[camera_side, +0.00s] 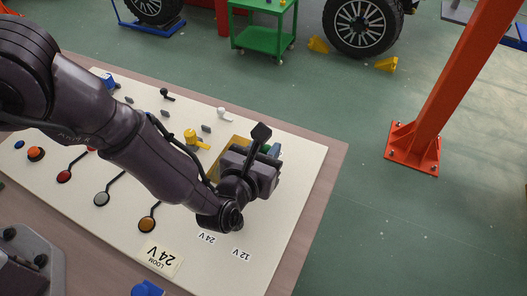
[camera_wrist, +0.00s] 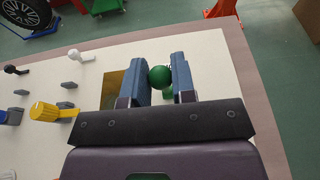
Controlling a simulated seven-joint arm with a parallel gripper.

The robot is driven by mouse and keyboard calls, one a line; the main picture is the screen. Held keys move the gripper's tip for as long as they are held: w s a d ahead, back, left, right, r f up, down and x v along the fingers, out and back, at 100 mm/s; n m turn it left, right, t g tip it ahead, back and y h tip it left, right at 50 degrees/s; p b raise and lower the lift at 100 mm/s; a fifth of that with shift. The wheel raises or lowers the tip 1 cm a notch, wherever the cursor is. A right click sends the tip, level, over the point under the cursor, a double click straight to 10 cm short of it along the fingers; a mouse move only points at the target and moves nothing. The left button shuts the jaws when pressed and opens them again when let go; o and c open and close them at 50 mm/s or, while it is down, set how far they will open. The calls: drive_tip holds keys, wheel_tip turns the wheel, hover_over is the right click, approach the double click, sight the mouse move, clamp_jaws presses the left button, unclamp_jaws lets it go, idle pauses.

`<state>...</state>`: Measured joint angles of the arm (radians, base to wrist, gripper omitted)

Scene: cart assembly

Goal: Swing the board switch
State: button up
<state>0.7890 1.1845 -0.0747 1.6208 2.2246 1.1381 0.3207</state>
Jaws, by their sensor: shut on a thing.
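A pale board (camera_side: 300,165) lies on a brown-edged table and carries several switches and levers. A green ball knob (camera_wrist: 160,77) sits between the two blue fingers of my gripper (camera_wrist: 161,82) in the wrist view, and the jaws are shut on it. In the side view my gripper (camera_side: 270,155) is low over the board's right part, and its body hides most of the knob. A gold plate (camera_wrist: 112,89) lies on the board beside the left finger, partly covered by it. Whatever carries the knob below is hidden.
A yellow switch (camera_side: 194,140), a white-knobbed lever (camera_side: 223,113) and a black-knobbed lever (camera_side: 166,95) stand left of my gripper. An orange post (camera_side: 442,95) stands on the floor beyond the table.

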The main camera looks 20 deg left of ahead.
drive_tip(key=shift+w+r, duration=0.1)
drive_tip(key=shift+w, duration=1.1)
drive_tip(key=shift+w+f, duration=0.2)
drive_tip(key=shift+w, duration=0.1)
drive_tip(key=shift+w+f, duration=0.2)
drive_tip(key=shift+w, duration=0.35)
drive_tip(key=o, duration=0.8)
